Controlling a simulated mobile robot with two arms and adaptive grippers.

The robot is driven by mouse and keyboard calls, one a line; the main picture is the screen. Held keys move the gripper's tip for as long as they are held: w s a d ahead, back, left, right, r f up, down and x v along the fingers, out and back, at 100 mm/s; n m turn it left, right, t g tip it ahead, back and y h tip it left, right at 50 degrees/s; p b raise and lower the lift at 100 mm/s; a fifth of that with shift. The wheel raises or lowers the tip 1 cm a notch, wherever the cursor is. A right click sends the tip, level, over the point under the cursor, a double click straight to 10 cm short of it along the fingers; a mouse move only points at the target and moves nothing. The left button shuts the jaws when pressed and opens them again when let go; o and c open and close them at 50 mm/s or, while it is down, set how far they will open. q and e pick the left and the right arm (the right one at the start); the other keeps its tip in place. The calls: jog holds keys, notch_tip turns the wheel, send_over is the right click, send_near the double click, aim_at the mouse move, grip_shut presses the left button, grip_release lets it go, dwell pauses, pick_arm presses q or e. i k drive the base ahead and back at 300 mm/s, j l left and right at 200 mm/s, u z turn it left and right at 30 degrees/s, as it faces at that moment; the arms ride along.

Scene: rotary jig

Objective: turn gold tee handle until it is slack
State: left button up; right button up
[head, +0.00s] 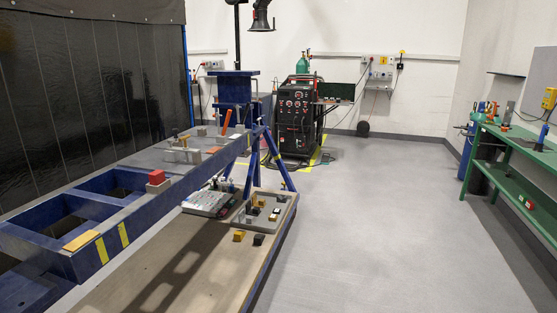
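No gold tee handle can be made out for certain in the head view. A small clamp-like fixture (184,142) with a thin upright part stands on the far half of the blue frame (135,205), among grey blocks. It is too small to tell whether a gold handle is on it. Neither of my grippers shows in this view.
A red block (156,177) sits on the blue frame. The wooden table (170,270) beside it bears a grey tray (285,212), a yellow block (239,236) and a black block (259,239). A welding machine (297,115) stands behind. The floor (390,230) at right is clear.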

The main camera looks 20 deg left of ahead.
aim_at(183, 138)
jog(key=i+u, duration=0.1)
jog(key=i, duration=0.85)
jog(key=i+l+u, duration=0.1)
jog(key=i, duration=0.8)
jog(key=l, duration=0.1)
